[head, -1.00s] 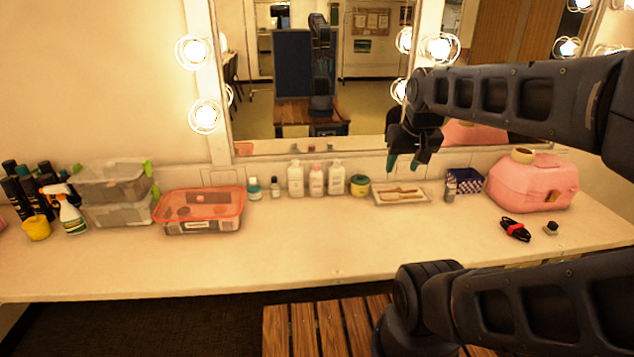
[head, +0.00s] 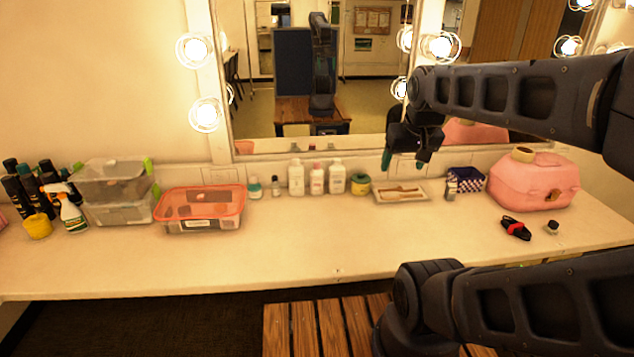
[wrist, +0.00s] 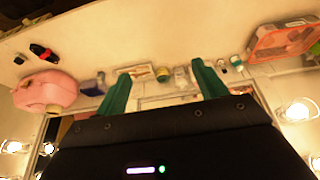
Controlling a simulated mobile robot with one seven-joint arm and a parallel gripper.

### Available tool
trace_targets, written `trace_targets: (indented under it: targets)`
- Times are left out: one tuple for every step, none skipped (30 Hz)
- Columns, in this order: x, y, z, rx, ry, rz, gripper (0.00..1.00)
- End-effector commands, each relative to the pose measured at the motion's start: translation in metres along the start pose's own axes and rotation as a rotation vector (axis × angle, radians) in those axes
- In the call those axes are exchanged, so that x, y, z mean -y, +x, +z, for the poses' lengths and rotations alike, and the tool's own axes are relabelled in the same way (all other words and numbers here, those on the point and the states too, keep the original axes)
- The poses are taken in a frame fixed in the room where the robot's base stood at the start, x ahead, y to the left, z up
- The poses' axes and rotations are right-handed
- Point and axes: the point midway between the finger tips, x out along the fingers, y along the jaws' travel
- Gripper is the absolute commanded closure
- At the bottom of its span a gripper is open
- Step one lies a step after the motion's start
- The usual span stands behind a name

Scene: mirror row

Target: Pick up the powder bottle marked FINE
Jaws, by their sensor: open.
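Three white powder bottles stand upright in a row at the back of the counter in the head view: the left bottle (head: 296,179), the middle bottle with a pinkish cap (head: 317,180) and the right bottle (head: 337,178). Their labels are too small to read, so I cannot tell which is marked FINE. My gripper (head: 403,162) is open and empty, with its green fingers pointing down, above the tray and to the right of the bottles. In the wrist view the two green fingers (wrist: 160,88) are spread apart. The bottles there are small and partly behind a finger.
A yellow-green jar (head: 361,185) and a shallow tray (head: 401,198) stand right of the bottles. Two small bottles (head: 255,188) and an orange-lidded box (head: 200,222) stand left. A pink case (head: 534,184) is at right. The mirror (head: 365,100) rises behind.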

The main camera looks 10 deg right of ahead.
Motion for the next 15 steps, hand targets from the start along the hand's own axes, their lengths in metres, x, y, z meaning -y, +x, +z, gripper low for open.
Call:
trace_targets:
  targets:
    - [0.0,0.0,0.0,0.0,0.0,0.0,0.29]
    - [0.0,0.0,0.0,0.0,0.0,0.0,0.29]
    - [0.0,0.0,0.0,0.0,0.0,0.0,0.29]
    - [0.0,0.0,0.0,0.0,0.0,0.0,0.29]
    - [0.0,0.0,-0.001,0.0,-0.001,0.0,0.29]
    - [0.0,0.0,-0.002,0.002,-0.005,0.0,0.29]
    - [0.0,0.0,-0.004,0.004,-0.009,0.001,0.29]
    - [0.0,-0.001,-0.007,0.006,-0.016,0.002,0.29]
    - [0.001,-0.001,-0.012,0.011,-0.027,0.003,0.29]
    - [0.001,-0.001,-0.017,0.016,-0.037,0.004,0.29]
    - [0.001,-0.001,-0.022,0.022,-0.051,0.005,0.29]
    - [0.002,-0.001,-0.032,0.03,-0.071,0.007,0.29]
    - [0.002,-0.001,-0.038,0.037,-0.087,0.009,0.29]
    - [0.003,-0.001,-0.046,0.044,-0.106,0.01,0.29]
    - [0.003,0.0,-0.056,0.055,-0.13,0.013,0.29]
